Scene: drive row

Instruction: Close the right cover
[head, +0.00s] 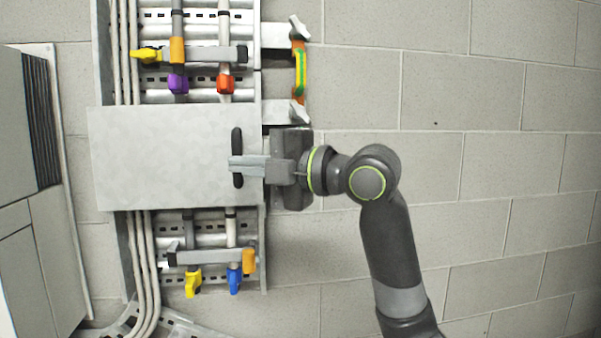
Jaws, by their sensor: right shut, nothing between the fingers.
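A flat light-grey cover (160,160) lies across the middle of a wall-mounted panel. It has an upright black handle (237,140) near its right edge. My right gripper (238,166) comes in from the right, its shut fingers lying in front of the handle's middle and hiding part of it. I cannot tell whether the fingers touch the handle. The cover reaches slightly past the panel's left edge, and I cannot tell whether it sits fully flush. What lies behind it is hidden. My left gripper is not in view.
Above and below the cover, the panel shows pipes and coloured valve handles, such as a red one (226,84) and a blue one (234,280). A green and orange handle (300,74) sticks out at upper right. A grey cabinet (30,190) stands at left. The block wall (510,150) at right is bare.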

